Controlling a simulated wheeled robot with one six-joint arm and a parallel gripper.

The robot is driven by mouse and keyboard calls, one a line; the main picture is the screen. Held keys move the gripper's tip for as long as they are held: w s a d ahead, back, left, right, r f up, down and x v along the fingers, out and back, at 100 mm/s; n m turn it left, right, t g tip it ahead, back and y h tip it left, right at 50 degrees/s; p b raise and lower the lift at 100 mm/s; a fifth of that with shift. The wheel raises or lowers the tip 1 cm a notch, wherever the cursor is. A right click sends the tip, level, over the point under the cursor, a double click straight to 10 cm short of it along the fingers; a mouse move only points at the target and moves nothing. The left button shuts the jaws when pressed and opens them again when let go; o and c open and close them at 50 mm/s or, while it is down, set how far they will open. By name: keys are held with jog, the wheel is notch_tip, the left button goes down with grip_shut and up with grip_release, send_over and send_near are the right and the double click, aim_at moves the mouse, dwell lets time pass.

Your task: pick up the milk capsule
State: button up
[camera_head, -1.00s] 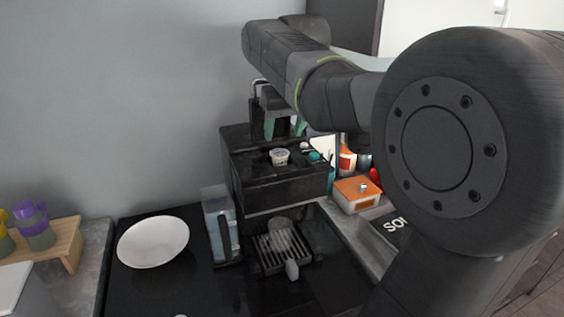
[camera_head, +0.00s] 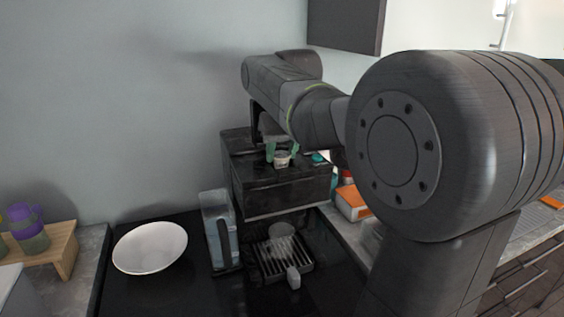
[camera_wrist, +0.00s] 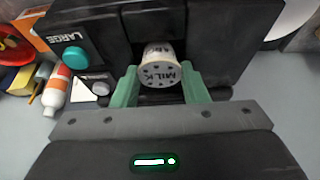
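The milk capsule (camera_wrist: 160,72) is a small white cup with "MILK" lettering, sitting at the top opening of the black coffee machine (camera_wrist: 222,40). In the head view the capsule (camera_head: 282,159) shows on top of the machine (camera_head: 275,185). My gripper (camera_wrist: 160,82) has its two green fingers apart, one on each side of the capsule. In the head view my gripper (camera_head: 283,152) is down at the capsule. A gap seems to show at the left finger; contact on the right is hard to tell.
A teal button (camera_wrist: 76,57) marked LARGE is left of the capsule. A white bowl (camera_head: 150,247), a clear water container (camera_head: 220,232) and the machine's drip tray (camera_head: 283,257) are lower down. An orange-topped box (camera_head: 352,203) stands right of the machine.

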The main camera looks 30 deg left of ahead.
dwell(0.4)
notch_tip(320, 180, up, 8)
jog(key=p, duration=0.7)
dwell(0.5)
